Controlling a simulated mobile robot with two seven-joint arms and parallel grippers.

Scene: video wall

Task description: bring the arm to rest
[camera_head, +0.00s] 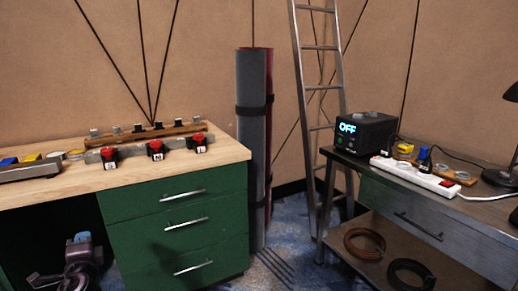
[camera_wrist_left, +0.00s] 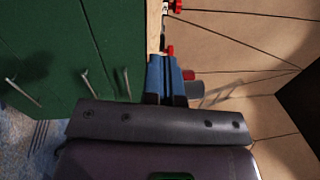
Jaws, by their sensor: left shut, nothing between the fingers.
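My left gripper (camera_head: 82,238) is low at the left in the head view, in front of the dark space under the wooden-topped desk and left of the green drawers. Its fingers are bluish and close together. In the left wrist view the gripper (camera_wrist_left: 168,62) shows its blue fingers shut, with nothing between them. The green drawer front (camera_wrist_left: 65,50) fills the left of that view, and the fingers overlap the desk edge in the picture. The gap between fingers and desk is hard to judge. My right gripper is in neither view.
The wooden desktop (camera_head: 60,188) carries red switches (camera_head: 156,147) and a wooden rail. Grey and red rolls (camera_head: 252,140) and a ladder (camera_head: 318,75) stand behind. At right, a dark table (camera_head: 375,179) bears an "OFF" box (camera_head: 372,131) and a power strip (camera_head: 415,175). Floor shows between them.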

